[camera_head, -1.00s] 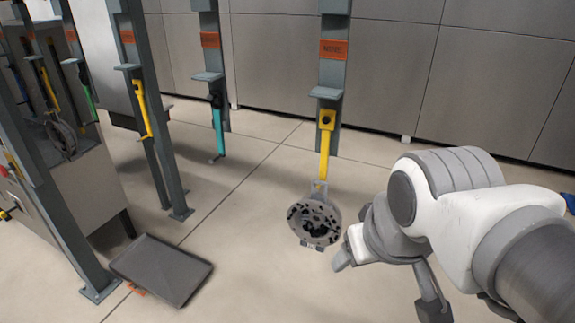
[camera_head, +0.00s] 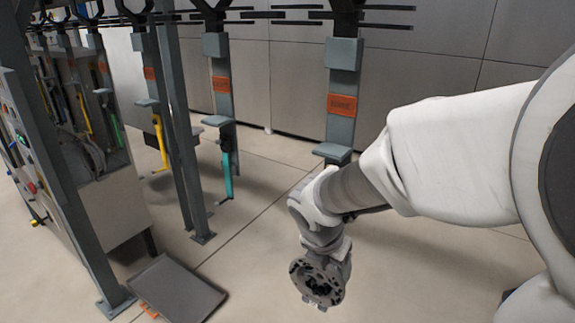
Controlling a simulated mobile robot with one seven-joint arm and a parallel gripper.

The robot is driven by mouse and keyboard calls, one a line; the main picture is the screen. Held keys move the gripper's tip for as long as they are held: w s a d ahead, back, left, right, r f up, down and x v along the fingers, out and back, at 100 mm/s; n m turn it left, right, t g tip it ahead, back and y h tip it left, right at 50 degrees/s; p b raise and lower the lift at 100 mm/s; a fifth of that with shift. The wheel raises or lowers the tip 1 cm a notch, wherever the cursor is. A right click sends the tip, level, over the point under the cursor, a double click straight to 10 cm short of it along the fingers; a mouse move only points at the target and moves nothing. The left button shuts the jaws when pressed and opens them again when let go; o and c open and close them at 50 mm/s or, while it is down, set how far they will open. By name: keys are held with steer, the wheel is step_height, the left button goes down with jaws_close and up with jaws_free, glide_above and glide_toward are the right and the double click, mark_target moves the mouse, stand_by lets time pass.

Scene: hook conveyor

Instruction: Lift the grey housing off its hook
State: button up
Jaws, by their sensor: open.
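The grey housing (camera_head: 318,281) is a round, flange-like part with holes in its face, low in the middle of the view. My gripper (camera_head: 338,256) is at the housing's upper right edge, partly behind it. The jaws are open, but the fingertips are mostly hidden, so I cannot tell whether they touch the housing. My arm comes in from the right and covers the yellow hook that bore the housing. The grey hanger post (camera_head: 341,129) with its orange label stands above my wrist.
Other hangers carry a teal hook (camera_head: 227,174) and a yellow hook (camera_head: 160,143) to the left. A dark tray (camera_head: 178,291) lies at lower left beside an upright steel post (camera_head: 186,130). A machine cabinet (camera_head: 110,205) stands far left. Open floor lies between tray and housing.

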mark_target(337, 291)
steer(key=b+x, duration=0.5)
steer(key=x, duration=1.2)
steer(key=shift+a+f, duration=0.1)
steer(key=shift+f, duration=0.15)
steer(key=shift+r, duration=0.15)
jaws_close()
